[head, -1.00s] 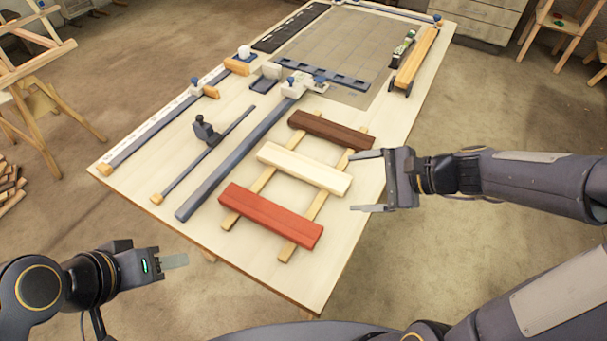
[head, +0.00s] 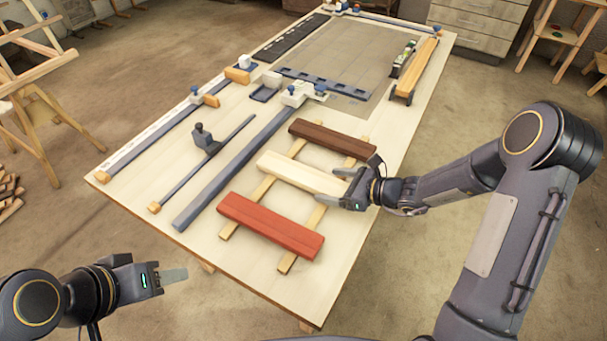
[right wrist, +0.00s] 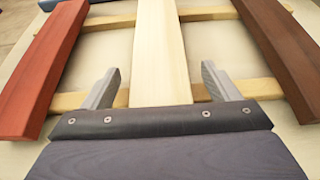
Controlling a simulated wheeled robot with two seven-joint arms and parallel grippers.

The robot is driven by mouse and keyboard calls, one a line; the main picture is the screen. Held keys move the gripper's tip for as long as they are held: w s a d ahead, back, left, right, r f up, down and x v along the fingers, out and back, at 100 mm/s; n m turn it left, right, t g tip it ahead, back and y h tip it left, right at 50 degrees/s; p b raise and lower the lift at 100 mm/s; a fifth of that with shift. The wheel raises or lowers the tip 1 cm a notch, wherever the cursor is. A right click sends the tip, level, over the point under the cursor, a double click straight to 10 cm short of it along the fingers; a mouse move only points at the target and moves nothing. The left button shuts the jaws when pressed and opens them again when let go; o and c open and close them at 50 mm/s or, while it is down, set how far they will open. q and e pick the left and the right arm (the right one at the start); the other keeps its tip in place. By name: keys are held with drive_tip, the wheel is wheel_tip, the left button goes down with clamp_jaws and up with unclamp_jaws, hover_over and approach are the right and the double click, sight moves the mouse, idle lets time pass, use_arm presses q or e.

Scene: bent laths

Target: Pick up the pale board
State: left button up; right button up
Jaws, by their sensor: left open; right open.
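The pale board (head: 300,172) lies across two light wooden strips on the table, between a dark brown board (head: 332,137) and a red board (head: 270,226). My right gripper (head: 338,188) is open at the board's right end. In the right wrist view its two fingers (right wrist: 160,88) stand on either side of the pale board (right wrist: 160,50), with gaps between them and the board. The gripper hides the board's near end. My left gripper (head: 172,278) is open and empty, off the table's front left edge.
The supporting strips (head: 303,238) run under all three boards. A long grey clamp bar (head: 235,165) lies left of the boards, with a thinner bar clamp (head: 205,160) beyond it. The table's right edge is close by my right arm.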

drive_tip(key=shift+w+a+f, duration=0.2)
drive_tip(key=shift+a, duration=0.2)
drive_tip(key=c, duration=1.2)
drive_tip(key=shift+o, duration=0.2)
drive_tip(key=shift+r, duration=0.1)
